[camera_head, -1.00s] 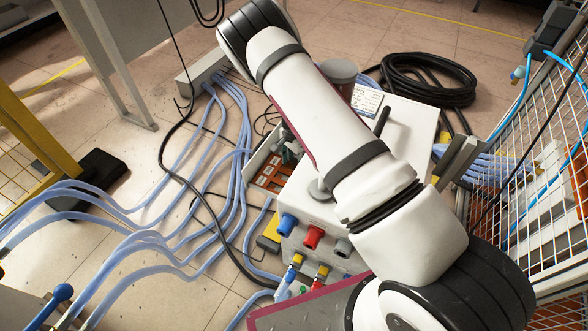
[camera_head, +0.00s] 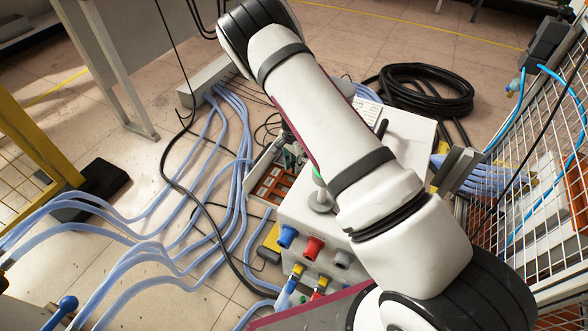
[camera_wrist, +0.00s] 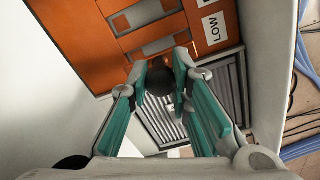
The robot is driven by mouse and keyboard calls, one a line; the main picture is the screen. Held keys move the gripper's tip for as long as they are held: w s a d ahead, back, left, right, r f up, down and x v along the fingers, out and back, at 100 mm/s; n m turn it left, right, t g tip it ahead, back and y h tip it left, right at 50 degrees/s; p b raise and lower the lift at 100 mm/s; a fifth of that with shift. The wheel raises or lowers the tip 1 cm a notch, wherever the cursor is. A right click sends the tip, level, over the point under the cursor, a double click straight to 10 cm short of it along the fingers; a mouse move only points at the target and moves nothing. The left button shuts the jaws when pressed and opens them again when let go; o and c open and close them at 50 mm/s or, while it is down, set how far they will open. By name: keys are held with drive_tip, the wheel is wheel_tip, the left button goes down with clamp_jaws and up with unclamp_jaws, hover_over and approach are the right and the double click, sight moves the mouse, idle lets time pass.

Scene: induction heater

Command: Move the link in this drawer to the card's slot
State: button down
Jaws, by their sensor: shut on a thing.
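My gripper (camera_wrist: 162,72), with teal inner pads, points down into the open drawer in the wrist view. It is closed on a small piece at its tips, taken to be the link; the piece is mostly hidden, and I cannot tell its outline from the dark round shape between the fingers. The orange card (camera_wrist: 75,42) lies just beyond the fingertips, with grey-looking slots and a white LOW label (camera_wrist: 214,27). In the head view the drawer (camera_head: 257,166) stands out from the left of the white heater box, showing the card's orange face (camera_head: 272,184). My arm hides part of the box.
The drawer's pale side wall (camera_wrist: 265,70) rises close to the right of my gripper. A grey finned area (camera_wrist: 165,120) lies below the card. Blue, red and grey connectors (camera_head: 313,247) stick out of the box front. Blue hoses (camera_head: 225,190) cover the floor on the left.

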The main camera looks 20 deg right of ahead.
sight(294, 163)
wheel_tip(294, 163, up, 6)
drive_tip(key=shift+r+p, duration=0.1)
drive_tip(key=shift+p, duration=0.9)
wheel_tip(294, 163, up, 5)
drive_tip(key=p, duration=0.3)
drive_tip(key=shift+f, duration=0.2)
